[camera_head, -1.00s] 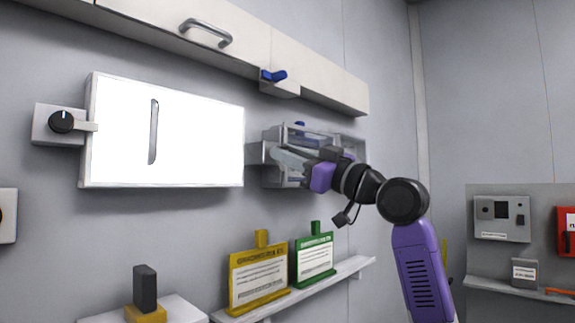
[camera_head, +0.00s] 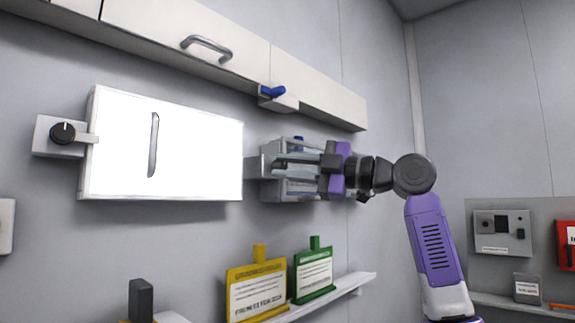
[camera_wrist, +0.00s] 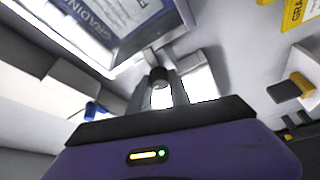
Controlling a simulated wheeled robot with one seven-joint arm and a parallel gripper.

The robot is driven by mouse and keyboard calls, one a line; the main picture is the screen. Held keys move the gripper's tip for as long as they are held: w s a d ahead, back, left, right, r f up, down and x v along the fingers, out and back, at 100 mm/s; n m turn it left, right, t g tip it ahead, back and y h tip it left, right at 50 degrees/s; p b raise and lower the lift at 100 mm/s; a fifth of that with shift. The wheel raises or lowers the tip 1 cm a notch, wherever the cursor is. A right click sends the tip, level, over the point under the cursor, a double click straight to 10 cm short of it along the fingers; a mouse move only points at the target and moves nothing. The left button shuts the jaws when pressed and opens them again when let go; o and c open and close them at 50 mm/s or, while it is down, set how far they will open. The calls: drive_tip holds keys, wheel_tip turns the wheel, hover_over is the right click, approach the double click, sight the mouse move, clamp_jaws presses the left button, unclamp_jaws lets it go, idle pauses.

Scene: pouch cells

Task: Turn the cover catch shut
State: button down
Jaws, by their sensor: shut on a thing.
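A white cabinet with a handle (camera_head: 206,48) and a blue lever (camera_head: 272,91) hangs just above. The bright panel (camera_head: 200,150) is at the left, with a black dial (camera_head: 62,133) beside it. Yellow (camera_head: 257,290) and green (camera_head: 313,274) signs stand on a shelf below.

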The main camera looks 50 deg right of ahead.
drive_tip(key=shift+n+g+p, duration=0.35)
drive_tip(key=shift+n+g, duration=0.15)
drive_tip(key=shift+n, duration=0.6)
drive_tip(key=c, duration=1.2)
unclamp_jaws()
drive_tip(key=b+v, duration=0.1)
drive_tip(key=v, duration=0.6)
drive_tip(key=shift+s+d, duration=0.2)
drive_tip(key=shift+s, duration=0.15)
